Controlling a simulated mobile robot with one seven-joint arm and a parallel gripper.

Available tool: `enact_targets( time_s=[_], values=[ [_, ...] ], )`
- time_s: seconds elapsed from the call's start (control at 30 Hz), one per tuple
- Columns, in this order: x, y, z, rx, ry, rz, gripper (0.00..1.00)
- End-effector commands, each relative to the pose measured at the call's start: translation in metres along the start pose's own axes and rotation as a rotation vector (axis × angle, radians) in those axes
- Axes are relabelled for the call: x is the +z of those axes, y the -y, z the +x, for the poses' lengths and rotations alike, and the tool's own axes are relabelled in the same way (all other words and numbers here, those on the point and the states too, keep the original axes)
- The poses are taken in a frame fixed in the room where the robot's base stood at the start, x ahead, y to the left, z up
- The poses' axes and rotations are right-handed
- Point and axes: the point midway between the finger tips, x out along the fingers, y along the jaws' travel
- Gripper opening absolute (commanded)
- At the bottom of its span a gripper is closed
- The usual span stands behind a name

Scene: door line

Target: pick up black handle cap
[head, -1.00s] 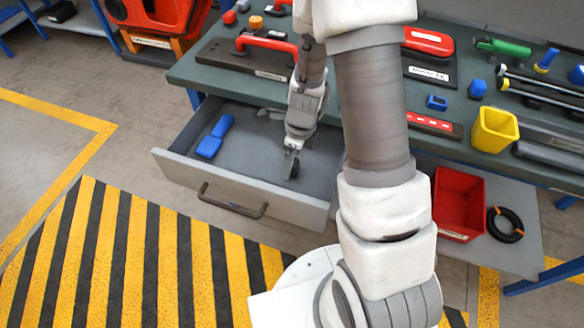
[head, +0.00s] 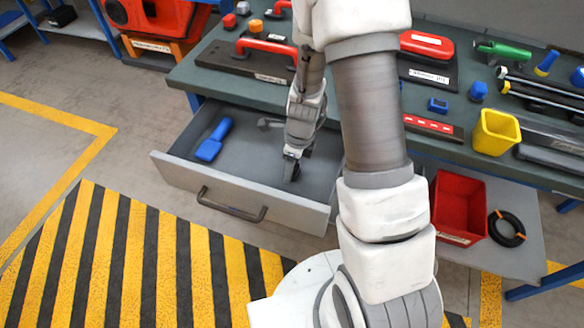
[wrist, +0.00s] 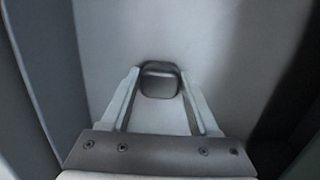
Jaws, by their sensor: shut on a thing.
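The black handle cap (wrist: 160,80) is a small, dark, rounded block between my fingertips in the wrist view. My gripper (wrist: 160,88) is shut on it, with one finger on each side. In the head view my gripper (head: 291,172) points down into the open grey drawer (head: 240,170), toward its right part. The cap is hard to make out there against the dark fingers. I cannot tell whether it touches the drawer floor.
A blue tool (head: 214,141) lies at the drawer's left, and a grey item (head: 270,123) lies near its back. The drawer walls stand close around my gripper. The workbench (head: 215,78) above carries several tools. A red bin (head: 460,207) and a black ring (head: 507,228) are at the right.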

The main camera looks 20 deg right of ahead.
Motion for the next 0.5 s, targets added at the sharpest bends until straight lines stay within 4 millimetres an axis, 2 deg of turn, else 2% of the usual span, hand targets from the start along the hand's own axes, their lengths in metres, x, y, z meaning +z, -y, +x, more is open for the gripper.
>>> enact_targets(
  time_s=[0.27,0.43,0.5],
  values=[
    [0.003,0.000,-0.015,-0.001,0.000,-0.002,0.17],
    [0.007,0.000,-0.047,-0.003,0.002,-0.003,0.17],
    [-0.009,0.002,-0.054,-0.002,0.001,0.005,0.17]
  ],
)
